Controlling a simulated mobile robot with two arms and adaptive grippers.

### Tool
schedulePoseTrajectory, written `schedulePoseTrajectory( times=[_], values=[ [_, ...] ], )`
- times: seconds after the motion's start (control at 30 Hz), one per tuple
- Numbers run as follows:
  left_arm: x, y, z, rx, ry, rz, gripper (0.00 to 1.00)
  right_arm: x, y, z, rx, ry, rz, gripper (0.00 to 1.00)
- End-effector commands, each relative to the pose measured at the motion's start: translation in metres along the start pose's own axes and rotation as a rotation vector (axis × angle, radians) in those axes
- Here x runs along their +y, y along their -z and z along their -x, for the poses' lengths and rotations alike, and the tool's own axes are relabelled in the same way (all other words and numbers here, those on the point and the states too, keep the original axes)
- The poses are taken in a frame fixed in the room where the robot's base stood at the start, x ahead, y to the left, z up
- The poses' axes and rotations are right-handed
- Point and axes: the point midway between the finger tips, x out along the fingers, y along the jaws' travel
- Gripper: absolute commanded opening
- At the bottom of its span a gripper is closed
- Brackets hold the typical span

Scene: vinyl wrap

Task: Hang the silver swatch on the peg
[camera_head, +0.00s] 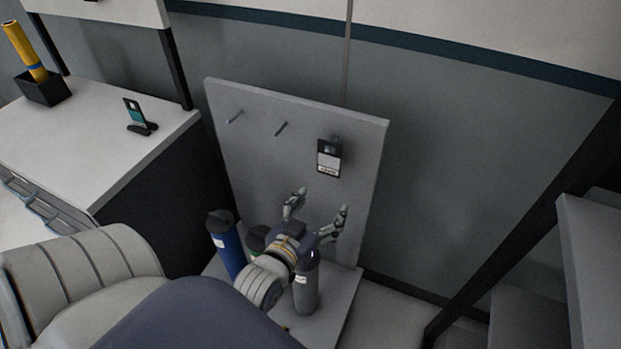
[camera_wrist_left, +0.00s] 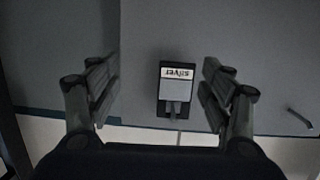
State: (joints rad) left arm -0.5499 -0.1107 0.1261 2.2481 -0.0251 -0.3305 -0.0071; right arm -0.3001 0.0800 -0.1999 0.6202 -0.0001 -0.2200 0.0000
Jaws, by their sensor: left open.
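The silver swatch (camera_head: 328,159) is a small dark card with a grey patch and a white label. It hangs on the rightmost peg of the grey pegboard (camera_head: 355,200). In the left wrist view the swatch (camera_wrist_left: 176,84) appears upside down with its label reading "silver", and the peg shows at its hole. My left gripper (camera_head: 318,202) is open and empty, below the swatch in the head view. In the left wrist view its fingers (camera_wrist_left: 160,88) stand apart on either side of the swatch, not touching it. My right gripper is not in view.
Two bare pegs, the left peg (camera_head: 235,116) and the middle peg (camera_head: 281,128), stick out of the board. A blue roll (camera_head: 226,245) and a grey roll (camera_head: 306,288) stand below. A teal swatch (camera_head: 135,113) stands on the white counter (camera_head: 90,130) near a black box (camera_head: 43,89).

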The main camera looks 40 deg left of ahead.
Motion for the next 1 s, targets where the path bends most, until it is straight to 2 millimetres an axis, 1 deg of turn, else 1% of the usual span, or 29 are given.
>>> schedulePoseTrajectory(
  times=[0.03, 0.13, 0.2, 0.37, 0.47, 0.57, 0.8, 1.0],
  values=[
    [-0.007, 0.012, 0.001, 0.058, 0.021, 0.006, 0.73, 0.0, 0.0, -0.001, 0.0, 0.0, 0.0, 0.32],
    [-0.017, 0.032, 0.004, 0.149, 0.051, 0.011, 0.73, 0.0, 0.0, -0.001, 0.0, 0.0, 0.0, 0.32],
    [-0.021, 0.04, 0.006, 0.188, 0.062, 0.011, 0.73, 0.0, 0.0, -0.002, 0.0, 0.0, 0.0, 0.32],
    [-0.024, 0.048, 0.003, 0.216, 0.07, 0.011, 0.73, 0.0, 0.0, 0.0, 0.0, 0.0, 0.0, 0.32],
    [-0.025, 0.051, -0.005, 0.217, 0.069, 0.011, 0.73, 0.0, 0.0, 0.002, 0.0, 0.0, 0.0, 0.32],
    [-0.026, 0.055, -0.019, 0.217, 0.069, 0.011, 0.73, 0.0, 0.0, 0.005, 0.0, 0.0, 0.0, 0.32],
    [-0.028, 0.062, -0.058, 0.215, 0.068, 0.011, 0.73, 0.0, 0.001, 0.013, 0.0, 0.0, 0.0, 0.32],
    [-0.03, 0.067, -0.084, 0.214, 0.069, 0.011, 0.73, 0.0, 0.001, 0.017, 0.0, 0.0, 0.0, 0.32]
  ],
)
